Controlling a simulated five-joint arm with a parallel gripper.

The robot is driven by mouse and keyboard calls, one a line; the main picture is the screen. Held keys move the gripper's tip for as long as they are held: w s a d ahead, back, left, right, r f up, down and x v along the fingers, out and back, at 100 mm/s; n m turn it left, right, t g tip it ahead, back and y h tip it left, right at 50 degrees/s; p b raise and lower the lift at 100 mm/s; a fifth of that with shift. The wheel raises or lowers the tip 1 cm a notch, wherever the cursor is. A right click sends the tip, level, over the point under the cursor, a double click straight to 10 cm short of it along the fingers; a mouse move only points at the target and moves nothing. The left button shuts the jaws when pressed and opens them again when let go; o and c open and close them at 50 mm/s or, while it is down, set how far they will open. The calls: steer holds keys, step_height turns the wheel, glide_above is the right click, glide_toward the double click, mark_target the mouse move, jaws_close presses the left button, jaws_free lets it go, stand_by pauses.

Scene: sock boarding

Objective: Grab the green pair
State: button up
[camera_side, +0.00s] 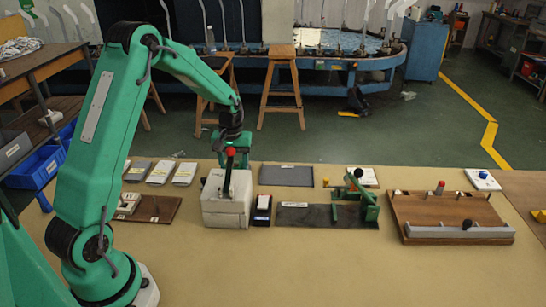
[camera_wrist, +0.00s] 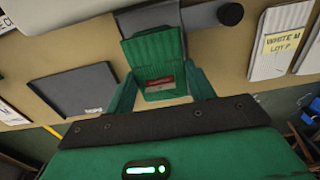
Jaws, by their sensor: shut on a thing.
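The green pair (camera_wrist: 154,52), a ribbed green bundle with a small red and white label at its near end, sits between the two green fingers of my gripper (camera_wrist: 161,90) in the wrist view. My gripper is shut on it. In the side view my gripper (camera_side: 238,155) is low, just behind the cream box-shaped device (camera_side: 226,207) with the red-knobbed lever. There the pair cannot be told apart from the green fingers. I cannot tell whether the pair still touches the table.
Several pale packets (camera_side: 160,172) lie left of my gripper; one (camera_wrist: 280,42) reads "WHITE M LOT F". A dark grey mat (camera_side: 286,176) lies to the right. A green clamp device (camera_side: 366,195) and a wooden board with pegs (camera_side: 450,215) stand farther right. The table's front is clear.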

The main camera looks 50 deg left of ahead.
step_height(320, 180, up, 9)
steer(key=shift+f, duration=0.1)
stand_by(0.3)
stand_by(0.5)
